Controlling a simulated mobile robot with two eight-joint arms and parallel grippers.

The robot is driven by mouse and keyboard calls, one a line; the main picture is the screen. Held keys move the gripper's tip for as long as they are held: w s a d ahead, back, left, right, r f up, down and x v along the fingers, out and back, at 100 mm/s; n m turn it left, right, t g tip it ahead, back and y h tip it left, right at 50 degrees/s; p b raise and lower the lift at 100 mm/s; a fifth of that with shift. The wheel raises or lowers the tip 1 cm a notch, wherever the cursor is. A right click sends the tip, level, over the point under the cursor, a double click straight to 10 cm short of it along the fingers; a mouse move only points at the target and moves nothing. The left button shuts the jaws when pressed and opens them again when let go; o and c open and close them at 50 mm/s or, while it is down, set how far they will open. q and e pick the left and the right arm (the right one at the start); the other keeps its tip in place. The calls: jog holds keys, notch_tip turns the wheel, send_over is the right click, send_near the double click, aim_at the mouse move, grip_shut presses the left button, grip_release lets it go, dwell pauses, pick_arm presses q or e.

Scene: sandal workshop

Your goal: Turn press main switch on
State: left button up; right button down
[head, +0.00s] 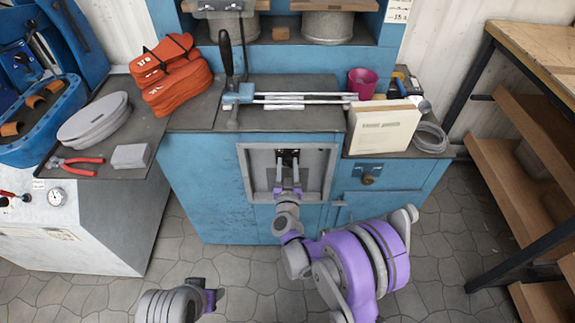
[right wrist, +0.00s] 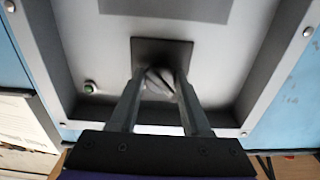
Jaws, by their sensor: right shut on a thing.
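The press main switch (right wrist: 158,82) is a grey round knob on a dark square plate (right wrist: 150,50), set in a recessed grey panel (right wrist: 225,60). In the head view the dark switch plate (head: 288,157) shows in the panel on the blue press front (head: 210,200). My right gripper (head: 287,181) reaches straight into the panel. In the right wrist view its two fingers (right wrist: 158,90) are shut on the knob, one on each side. The fingers hide part of the knob, and I cannot read its setting.
A small green lamp or button (right wrist: 89,88) sits in the panel beside the switch. The panel has a raised frame with screws. A pale box (head: 383,128) and a pink cup (head: 361,82) stand on the bench above. A wooden shelf rack (head: 530,130) is at the right.

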jog(key=m+b, duration=0.1)
jog(key=m, duration=0.2)
jog(key=shift+m, duration=0.4)
jog(key=m+b, duration=0.1)
jog(key=m, duration=0.8)
jog(key=shift+b, duration=0.4)
jog(key=m, duration=0.4)
jog(key=shift+m, duration=0.4)
jog(key=shift+c, duration=2)
grip_release()
